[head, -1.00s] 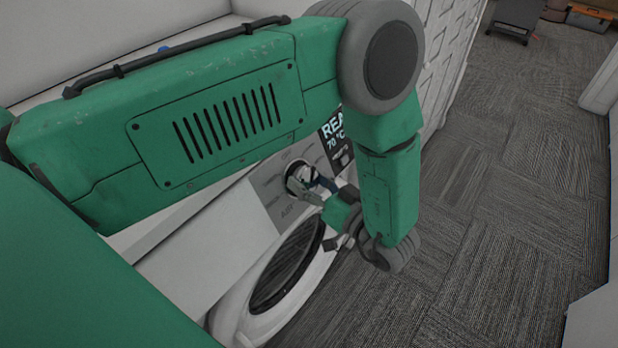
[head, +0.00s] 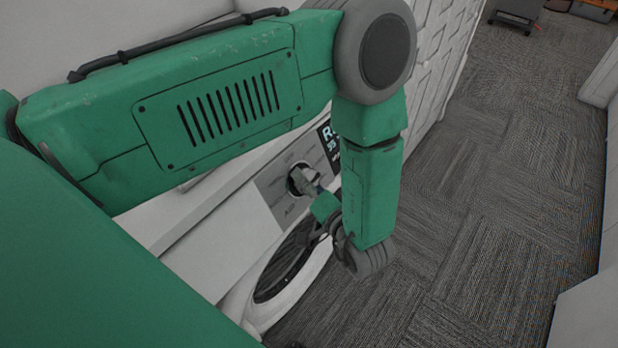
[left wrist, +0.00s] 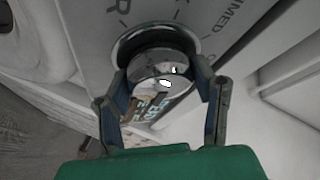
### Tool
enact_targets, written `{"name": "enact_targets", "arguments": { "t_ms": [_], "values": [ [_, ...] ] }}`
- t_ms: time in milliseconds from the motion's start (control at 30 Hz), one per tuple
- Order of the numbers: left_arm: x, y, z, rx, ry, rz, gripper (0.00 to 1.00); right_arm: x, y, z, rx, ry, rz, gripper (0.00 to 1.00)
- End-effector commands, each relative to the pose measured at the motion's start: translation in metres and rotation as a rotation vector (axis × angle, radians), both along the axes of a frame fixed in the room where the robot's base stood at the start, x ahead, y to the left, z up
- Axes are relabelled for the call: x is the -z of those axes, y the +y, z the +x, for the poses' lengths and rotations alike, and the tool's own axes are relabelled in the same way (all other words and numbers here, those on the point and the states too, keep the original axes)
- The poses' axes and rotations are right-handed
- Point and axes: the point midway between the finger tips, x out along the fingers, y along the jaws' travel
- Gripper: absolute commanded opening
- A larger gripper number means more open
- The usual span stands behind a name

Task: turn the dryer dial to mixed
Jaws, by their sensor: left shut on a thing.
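The dryer (head: 222,222) is white, with a round door low on its front and a grey control panel (head: 270,187). The dial (head: 296,178) is on that panel, partly hidden by my left gripper (head: 308,184). In the left wrist view the dial (left wrist: 160,72) is shiny metal, inside a round dark-edged ring, with a small white mark on its face. My left gripper (left wrist: 165,110) has one finger on each side of the dial and is shut on it. Printed lettering shows around the ring; the dial's exact setting cannot be told. My right gripper is not in view.
A black display (head: 328,140) with white text is beside the panel, partly behind my left arm. The round dryer door (head: 285,265) is below the dial. Grey carpet (head: 490,190) lies open to the right, with a dark wheeled object (head: 516,12) far back.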

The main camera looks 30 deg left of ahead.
Motion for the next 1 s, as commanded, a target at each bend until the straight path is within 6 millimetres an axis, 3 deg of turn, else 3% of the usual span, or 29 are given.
{"name": "enact_targets", "arguments": {
  "t_ms": [533, 567, 600, 633, 1000],
  "values": [
    [0.0000, -0.0012, 0.0027, 0.019, 0.021, 0.000, 0.23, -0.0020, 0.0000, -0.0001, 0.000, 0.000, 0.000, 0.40],
    [0.0001, -0.0012, 0.0027, 0.018, 0.022, 0.000, 0.55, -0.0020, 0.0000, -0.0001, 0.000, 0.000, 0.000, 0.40],
    [0.0001, -0.0012, 0.0026, 0.018, 0.022, 0.000, 0.69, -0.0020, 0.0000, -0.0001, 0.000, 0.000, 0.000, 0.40],
    [0.0000, -0.0012, 0.0025, 0.018, 0.022, 0.000, 0.73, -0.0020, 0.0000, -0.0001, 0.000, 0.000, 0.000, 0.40],
    [-0.0011, -0.0047, -0.0018, 0.017, 0.023, 0.000, 0.73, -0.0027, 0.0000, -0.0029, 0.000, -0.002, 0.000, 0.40]
  ]
}}
